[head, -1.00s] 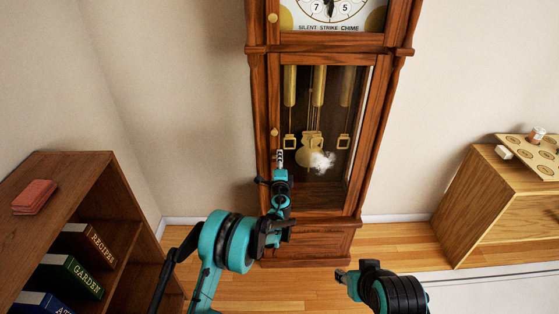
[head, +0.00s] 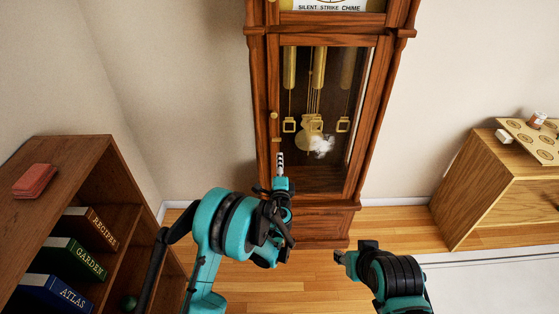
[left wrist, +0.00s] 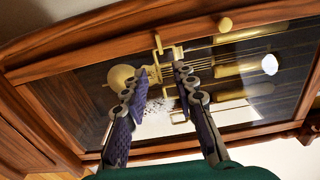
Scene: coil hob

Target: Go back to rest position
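A tall wooden grandfather clock (head: 268,90) stands ahead with its glazed door shut. Its gold pendulum (head: 309,142) and weights show behind the glass. My left gripper (head: 280,158) points up at the door's left edge, just below a small gold latch (head: 276,140). In the left wrist view its two fingers (left wrist: 162,88) are apart with nothing held between them, and the latch (left wrist: 160,45) shows just past the tips. I cannot tell whether they touch the door. My right gripper (head: 341,257) is low in front of the clock; its fingers are too small to judge.
A bookshelf (head: 90,160) with several books and a red block (head: 35,180) on top stands at left. A wooden cabinet (head: 490,185) with a board (head: 530,140) and small jar (head: 538,119) stands at right. A white tuft (head: 321,145) shows by the pendulum. Floor between is clear.

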